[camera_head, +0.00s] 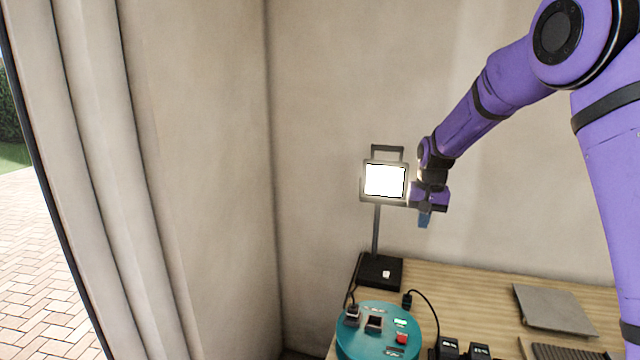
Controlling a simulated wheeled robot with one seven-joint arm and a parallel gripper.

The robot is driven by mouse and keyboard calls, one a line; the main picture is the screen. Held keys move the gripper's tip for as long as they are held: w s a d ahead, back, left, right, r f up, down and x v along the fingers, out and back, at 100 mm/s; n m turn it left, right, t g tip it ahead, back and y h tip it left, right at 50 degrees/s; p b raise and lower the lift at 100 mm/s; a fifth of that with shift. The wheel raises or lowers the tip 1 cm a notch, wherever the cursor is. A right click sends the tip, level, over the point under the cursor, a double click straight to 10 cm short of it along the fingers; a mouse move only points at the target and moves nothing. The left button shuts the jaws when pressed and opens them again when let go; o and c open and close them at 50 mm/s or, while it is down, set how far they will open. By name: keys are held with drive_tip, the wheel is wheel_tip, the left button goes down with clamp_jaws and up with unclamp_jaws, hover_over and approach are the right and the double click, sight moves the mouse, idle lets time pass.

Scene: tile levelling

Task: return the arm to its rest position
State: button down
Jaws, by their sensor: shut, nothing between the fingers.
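My purple arm comes in from the right edge and reaches left across the picture. My gripper (425,218) is at its end, pointing down, with small blue fingertips. It is shut and empty. It hangs in the air above the back of the wooden table, just right of the lit lamp, and touches nothing that I can make out. The arm is bent at the elbow at the upper right.
A work lamp (385,181) with a bright panel stands on a black base. A round teal device (375,345) with a red button and cables sits at the table's (465,285) front left. Black batteries (450,347) and a grey tile (553,306) lie right. A wall (330,90) stands behind.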

drive_tip(key=s+d+r+n+t, duration=0.1)
drive_tip(key=s+d+r+t, duration=0.15)
drive_tip(key=s+r, duration=1.55)
drive_tip(key=s+d+n+t, duration=0.1)
drive_tip(key=s+t, duration=0.1)
drive_tip(key=s, duration=2.2)
drive_tip(key=shift+d+f+n, duration=0.3)
drive_tip(key=shift+f+n, duration=0.1)
drive_tip(key=shift+f, duration=0.05)
drive_tip(key=shift+s, duration=0.1)
